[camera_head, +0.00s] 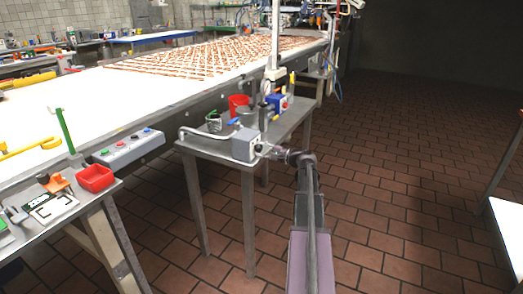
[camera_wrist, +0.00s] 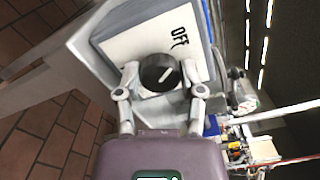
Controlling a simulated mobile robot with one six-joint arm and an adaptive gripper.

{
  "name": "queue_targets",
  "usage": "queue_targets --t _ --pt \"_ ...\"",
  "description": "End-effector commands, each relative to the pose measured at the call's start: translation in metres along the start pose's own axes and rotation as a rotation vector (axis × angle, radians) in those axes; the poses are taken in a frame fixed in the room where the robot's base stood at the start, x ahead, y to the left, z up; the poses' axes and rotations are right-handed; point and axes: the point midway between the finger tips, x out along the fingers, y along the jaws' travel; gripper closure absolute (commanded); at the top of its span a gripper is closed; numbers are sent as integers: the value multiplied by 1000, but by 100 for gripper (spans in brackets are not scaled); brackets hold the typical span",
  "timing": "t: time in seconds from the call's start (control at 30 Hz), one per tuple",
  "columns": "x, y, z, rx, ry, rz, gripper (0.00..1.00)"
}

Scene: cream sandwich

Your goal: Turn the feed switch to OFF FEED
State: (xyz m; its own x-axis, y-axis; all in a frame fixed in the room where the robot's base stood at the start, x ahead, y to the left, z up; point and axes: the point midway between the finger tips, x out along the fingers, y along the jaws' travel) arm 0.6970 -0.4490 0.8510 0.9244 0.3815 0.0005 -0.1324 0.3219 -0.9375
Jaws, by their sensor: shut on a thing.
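The feed switch is a grey box (camera_head: 245,146) on a small metal side table in the head view. In the wrist view its pale front plate (camera_wrist: 150,38) carries the word OFF (camera_wrist: 179,37) and a round black knob (camera_wrist: 157,70). A short white mark on the knob slants between lower left and upper right in that view. My gripper (camera_wrist: 163,82) is shut on the knob, one finger on each side. In the head view my gripper (camera_head: 267,150) reaches the box's right face, and the knob is hidden there. Any other label on the plate is hidden or unreadable.
The side table (camera_head: 205,148) also holds a red cup (camera_head: 238,104), a grey cup (camera_head: 246,117) and a blue device (camera_head: 276,102). The long white conveyor (camera_head: 110,95) runs behind. A grey control box (camera_head: 128,147) is at left. Tiled floor (camera_head: 400,170) is open at right.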

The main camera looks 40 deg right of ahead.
Motion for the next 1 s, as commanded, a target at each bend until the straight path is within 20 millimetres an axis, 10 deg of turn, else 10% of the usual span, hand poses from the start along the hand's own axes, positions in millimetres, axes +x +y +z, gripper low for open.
queue_targets --t 0.07,0.1,0.2,1.0 --pt "1 -1 0 -1 0 -2 97" --pt "1 -1 0 -1 0 -2 47" --pt "1 -1 0 0 0 -2 17" --pt "-26 0 0 1 2 -1 15"
